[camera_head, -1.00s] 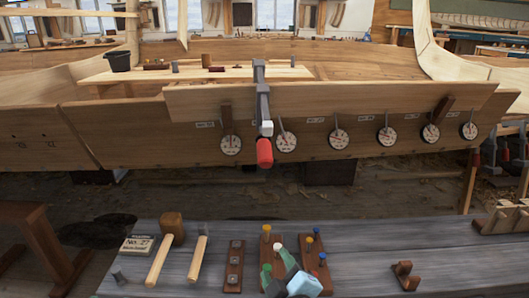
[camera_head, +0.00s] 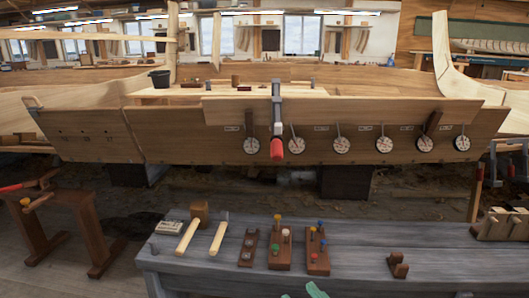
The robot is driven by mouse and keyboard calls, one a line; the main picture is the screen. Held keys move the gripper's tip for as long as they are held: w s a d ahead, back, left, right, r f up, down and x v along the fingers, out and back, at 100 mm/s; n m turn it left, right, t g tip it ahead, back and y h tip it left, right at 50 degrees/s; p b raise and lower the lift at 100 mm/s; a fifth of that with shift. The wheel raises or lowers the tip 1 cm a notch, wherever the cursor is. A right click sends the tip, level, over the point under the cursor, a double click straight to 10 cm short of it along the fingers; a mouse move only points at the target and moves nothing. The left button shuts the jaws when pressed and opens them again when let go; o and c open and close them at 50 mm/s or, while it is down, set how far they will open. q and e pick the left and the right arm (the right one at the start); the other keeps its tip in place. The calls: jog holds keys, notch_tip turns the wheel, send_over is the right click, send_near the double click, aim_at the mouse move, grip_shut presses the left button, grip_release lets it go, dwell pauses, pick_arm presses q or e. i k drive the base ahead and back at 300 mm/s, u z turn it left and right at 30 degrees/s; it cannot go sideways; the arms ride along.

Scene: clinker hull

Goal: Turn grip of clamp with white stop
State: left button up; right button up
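A grey clamp (camera_head: 276,95) sits upright over the top edge of the hull's upper plank. A small white stop (camera_head: 277,128) shows low on it, just above its red grip (camera_head: 277,149), which hangs in front of the planking. Nothing of mine touches the grip. A green tip (camera_head: 316,290), seemingly of my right gripper, shows at the bottom edge, well below the clamp. The rest of that gripper is out of frame, so its opening cannot be told. My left gripper is not in view.
Several round dials (camera_head: 341,145) line the plank right of the clamp. A grey bench (camera_head: 350,240) in front holds a mallet (camera_head: 195,222), peg blocks (camera_head: 318,251) and a wooden bracket (camera_head: 398,265). A trestle (camera_head: 95,235) stands left. Space before the grip looks clear.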

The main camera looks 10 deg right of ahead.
aim_at(276, 144)
jog(key=u, duration=0.55)
jog(key=i, duration=1.3)
jog(key=z, duration=0.75)
